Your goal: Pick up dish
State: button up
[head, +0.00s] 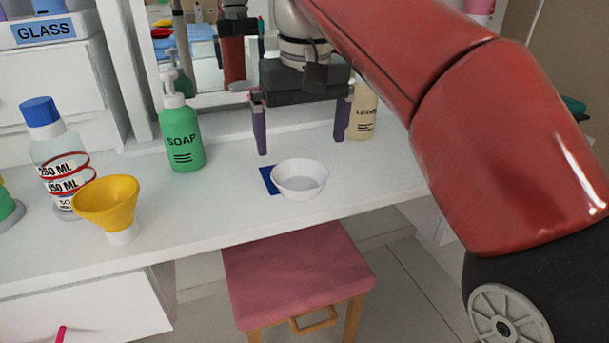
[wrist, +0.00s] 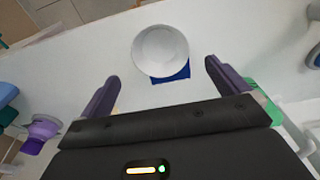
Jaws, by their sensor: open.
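The dish is a small white round bowl (head: 299,180) standing upright on the white tabletop near its front edge. It partly covers a blue square (head: 268,180). In the wrist view the dish (wrist: 160,50) lies ahead of the fingertips, centred between them, with the blue square (wrist: 172,77) under its near side. My gripper (head: 301,146) is open and empty, with its two purple-grey fingers spread wide. It hangs above the table behind the dish, and no finger touches the dish. In the wrist view the fingers (wrist: 160,70) show on both sides.
A green soap bottle (head: 181,135) stands left of my gripper, and a cream lotion bottle (head: 362,112) stands behind the right finger. A yellow funnel (head: 107,203) and a blue-capped bottle (head: 56,150) are at left. A pink stool (head: 297,272) is below the front edge. Table around the dish is clear.

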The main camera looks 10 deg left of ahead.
aim_at(299, 186)
jog(key=f+b, duration=0.1)
jog(key=f, duration=0.4)
jog(key=f+b, duration=0.1)
jog(key=f, duration=0.1)
jog(key=shift+w+a+f+b, duration=0.25)
jog(key=shift+w+b, duration=0.05)
jog(key=shift+b, duration=0.05)
jog(key=c, duration=0.8)
jog(key=shift+r, duration=0.15)
jog(key=shift+c, duration=0.2)
